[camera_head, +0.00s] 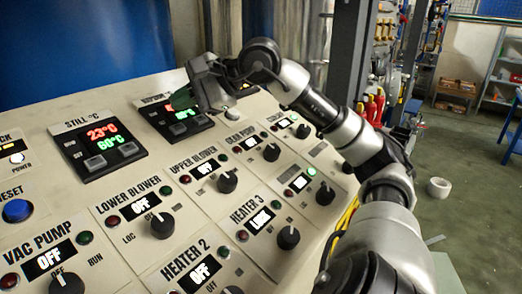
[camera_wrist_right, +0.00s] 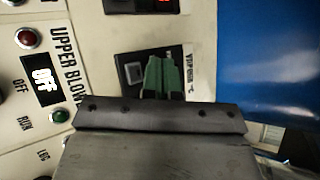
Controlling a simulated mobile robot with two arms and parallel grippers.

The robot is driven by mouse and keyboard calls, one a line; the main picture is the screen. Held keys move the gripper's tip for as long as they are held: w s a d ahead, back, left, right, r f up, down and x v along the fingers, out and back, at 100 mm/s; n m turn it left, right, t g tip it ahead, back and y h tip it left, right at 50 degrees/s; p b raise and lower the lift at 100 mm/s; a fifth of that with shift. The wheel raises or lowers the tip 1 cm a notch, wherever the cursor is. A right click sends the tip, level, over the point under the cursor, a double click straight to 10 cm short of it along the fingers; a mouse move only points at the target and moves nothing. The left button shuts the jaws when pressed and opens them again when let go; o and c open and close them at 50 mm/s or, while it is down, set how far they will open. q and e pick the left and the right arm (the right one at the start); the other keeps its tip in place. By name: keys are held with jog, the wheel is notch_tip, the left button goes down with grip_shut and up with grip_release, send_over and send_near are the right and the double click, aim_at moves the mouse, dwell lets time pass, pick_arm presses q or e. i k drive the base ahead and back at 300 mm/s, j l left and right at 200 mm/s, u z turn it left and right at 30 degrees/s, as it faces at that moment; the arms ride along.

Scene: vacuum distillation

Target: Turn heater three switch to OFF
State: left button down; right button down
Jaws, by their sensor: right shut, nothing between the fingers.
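The heater 3 switch (camera_head: 288,238) is a round black knob on the sloping beige control panel. The heater 3 display (camera_head: 261,218) beside it is lit with white and black; it seems to read LOC, but the text is small. My right gripper (camera_head: 192,92) is over the far part of the panel, by the vapour temperature display (camera_head: 175,118), well away from the heater 3 switch. Its green fingers (camera_wrist_right: 162,75) are together with nothing between them, and they hide part of that display in the wrist view. My left gripper is not in view.
Similar knobs surround it: upper blower (camera_head: 228,181), lower blower (camera_head: 162,225) and several others. The heater 2 display (camera_head: 199,273) reads OFF. My right arm crosses above the panel's right side. A dark upright post (camera_head: 345,60) stands behind the arm.

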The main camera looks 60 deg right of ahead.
aim_at(288, 237)
jog(key=k+l, duration=0.45)
jog(key=k, duration=0.15)
jog(key=k+l, duration=0.4)
jog(key=k, duration=0.2)
jog(key=k+l, duration=0.45)
jog(key=k, duration=0.15)
